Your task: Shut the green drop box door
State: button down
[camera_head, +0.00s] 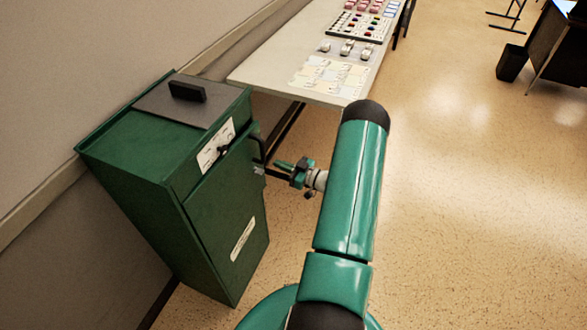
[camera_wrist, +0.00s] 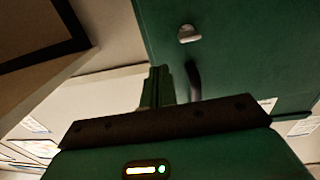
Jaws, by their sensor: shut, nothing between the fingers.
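The green drop box (camera_head: 140,170) stands at the left against the wall in the head view. Its door (camera_head: 228,215) faces right and bears a white label; I cannot tell whether it is fully flush or slightly ajar. A dark handle (camera_head: 258,147) sticks out at the door's far edge. My gripper (camera_head: 283,166) is just right of that edge, its fingers pointing toward the box. In the wrist view my gripper (camera_wrist: 160,82) is shut and empty, close to the green panel (camera_wrist: 245,50) with a silver latch (camera_wrist: 188,34) and dark handle (camera_wrist: 194,80). I cannot tell whether they touch.
A long table (camera_head: 270,70) with papers, stamps and a control panel (camera_head: 358,26) stands behind the box along the wall. A dark bin (camera_head: 511,63) and desk (camera_head: 560,50) are at the far right. The speckled floor (camera_head: 470,200) on the right is clear.

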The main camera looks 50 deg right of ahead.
jog(key=x, duration=0.5)
jog(key=shift+w, duration=0.15)
jog(key=shift+w, duration=0.1)
